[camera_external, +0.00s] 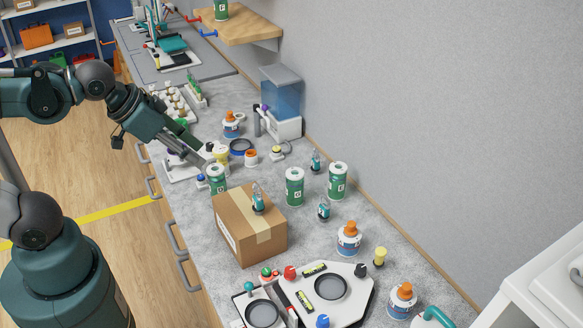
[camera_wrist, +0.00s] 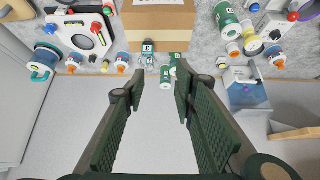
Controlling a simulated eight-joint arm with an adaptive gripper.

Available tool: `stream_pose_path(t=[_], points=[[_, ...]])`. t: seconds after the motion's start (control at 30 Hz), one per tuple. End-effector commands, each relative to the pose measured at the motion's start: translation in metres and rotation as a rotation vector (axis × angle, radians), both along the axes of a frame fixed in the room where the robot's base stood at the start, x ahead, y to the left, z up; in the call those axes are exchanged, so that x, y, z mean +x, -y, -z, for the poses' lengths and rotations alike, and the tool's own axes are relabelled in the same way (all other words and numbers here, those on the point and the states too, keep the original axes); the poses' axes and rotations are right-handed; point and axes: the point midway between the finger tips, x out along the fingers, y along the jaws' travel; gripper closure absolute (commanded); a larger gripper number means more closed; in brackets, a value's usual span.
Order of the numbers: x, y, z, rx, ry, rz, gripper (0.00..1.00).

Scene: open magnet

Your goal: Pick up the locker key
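I cannot make out a locker key for certain in either view. Small clear-and-teal items stand on the cardboard box (camera_external: 258,198) and on the counter beyond it (camera_external: 324,211); they are too small to identify. One shows in the wrist view (camera_wrist: 149,55) near the box edge. My gripper (camera_external: 204,159) is over the left part of the counter, beyond the box and close to a green-labelled can (camera_external: 216,180). In the wrist view my gripper (camera_wrist: 160,88) has its two fingers spread, with nothing seen between the pads.
The cardboard box (camera_external: 233,229) stands mid-counter. Green cans (camera_external: 294,188), white bottles with orange caps (camera_external: 348,240) and a blue-tanked dispenser (camera_external: 282,95) stand around. A white panel (camera_external: 355,291) lies at the near end. The wall (camera_external: 430,110) bounds the right side.

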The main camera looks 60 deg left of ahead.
Motion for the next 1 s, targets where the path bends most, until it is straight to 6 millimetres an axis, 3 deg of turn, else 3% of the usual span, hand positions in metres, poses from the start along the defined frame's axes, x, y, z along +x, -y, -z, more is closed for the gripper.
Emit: stream_pose_path(t=[0.67,1.0], points=[[0.002,0.000,-0.001,0.004,-0.003,0.006,0.70],[0.025,0.002,-0.006,0.053,-0.044,0.083,0.70]])
